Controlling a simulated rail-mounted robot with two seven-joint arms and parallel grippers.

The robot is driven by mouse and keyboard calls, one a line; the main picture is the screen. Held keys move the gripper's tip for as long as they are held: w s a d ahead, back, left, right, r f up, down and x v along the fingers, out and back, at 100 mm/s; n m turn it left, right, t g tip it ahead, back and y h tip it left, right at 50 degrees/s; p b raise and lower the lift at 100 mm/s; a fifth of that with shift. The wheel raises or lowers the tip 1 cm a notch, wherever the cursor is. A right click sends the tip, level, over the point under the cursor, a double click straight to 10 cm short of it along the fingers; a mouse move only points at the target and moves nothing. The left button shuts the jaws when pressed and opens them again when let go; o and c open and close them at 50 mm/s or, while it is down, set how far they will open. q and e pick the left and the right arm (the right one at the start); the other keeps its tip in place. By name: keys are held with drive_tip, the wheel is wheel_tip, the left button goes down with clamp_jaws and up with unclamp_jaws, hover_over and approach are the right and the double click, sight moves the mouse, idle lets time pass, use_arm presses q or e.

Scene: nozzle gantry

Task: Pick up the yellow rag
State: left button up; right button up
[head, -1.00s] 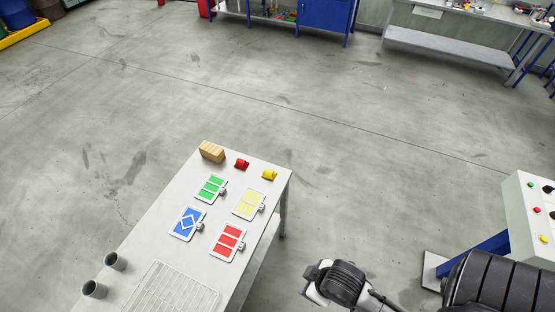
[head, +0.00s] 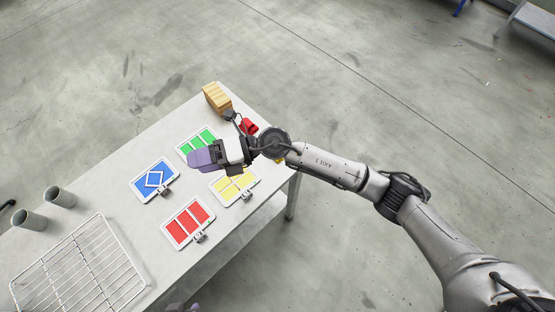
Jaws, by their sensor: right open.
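The yellow rag (head: 280,161) lies on the grey table near its right end, in the head view. It is mostly hidden behind my right wrist, with only a small yellow edge showing. My right gripper (head: 198,160), with purple fingers, is open and points left above the table, over the area between the green and yellow cards. It is to the left of the rag, and I see nothing held in it. My left gripper is not clearly in view.
The table (head: 120,150) holds a red rag (head: 249,126), a wooden block (head: 217,97), green (head: 197,140), blue (head: 155,179), yellow (head: 233,187) and red (head: 188,222) cards, two grey cups (head: 60,197) and a wire rack (head: 80,270). Open floor surrounds it.

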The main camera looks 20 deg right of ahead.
drive_tip(key=w+d+f+n+g+h+b, duration=0.1)
drive_tip(key=w+d+f+n+h+b, duration=0.15)
drive_tip(key=f, duration=0.25)
drive_tip(key=w+d+f+n+g+h+b, duration=0.1)
drive_tip(key=d+f+h, duration=0.1)
drive_tip(key=f+h, duration=0.25)
drive_tip(key=w+d+f+h+b, duration=0.2)
drive_tip(key=d+h, duration=0.1)
drive_tip(key=d, duration=0.3)
drive_tip(key=w+d+f+m+h+b, duration=0.1)
drive_tip(key=w+d+h, duration=0.25)
drive_tip(key=d, duration=0.25)
drive_tip(key=w+d+f+h+b, duration=0.2)
drive_tip(key=d+h, duration=0.2)
drive_tip(key=d, duration=0.2)
wheel_tip(320, 180, down, 7)
drive_tip(key=shift+r+b, duration=0.15)
drive_tip(key=shift+b, duration=0.2)
drive_tip(key=shift+f, duration=0.6)
drive_tip(key=f, duration=0.4)
drive_tip(key=shift+w+a+b, duration=0.2)
drive_tip(key=shift+w+b, duration=0.1)
use_arm(q)
wheel_tip(320, 180, down, 12)
drive_tip(key=shift+r, duration=0.15)
use_arm(e)
drive_tip(key=shift+f, duration=0.5)
